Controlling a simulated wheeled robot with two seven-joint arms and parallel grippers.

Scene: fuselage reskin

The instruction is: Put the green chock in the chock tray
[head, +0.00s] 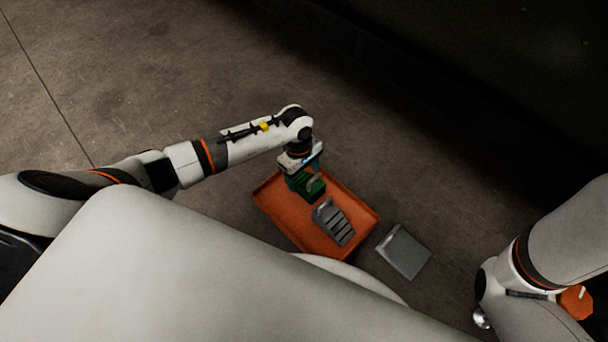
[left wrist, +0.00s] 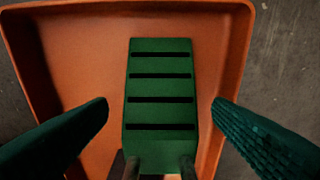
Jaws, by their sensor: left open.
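The green chock (head: 314,190) is inside the orange chock tray (head: 284,224), towards its far left part. The left wrist view shows the ridged green chock (left wrist: 160,88) with the orange tray floor and walls (left wrist: 85,70) around it. My left gripper (head: 304,176) is over the tray at the chock. In the left wrist view its two dark green fingers (left wrist: 162,108) are spread wide, one on each side of the chock, with gaps between. The chock's underside is hidden. My right arm shows at the lower right, but its gripper is out of view.
A grey ridged chock (head: 335,223) lies in the tray, nearer to me than the green one. A flat grey block (head: 403,252) lies on the floor just right of the tray. The concrete floor (head: 150,70) beyond and left of the tray is clear.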

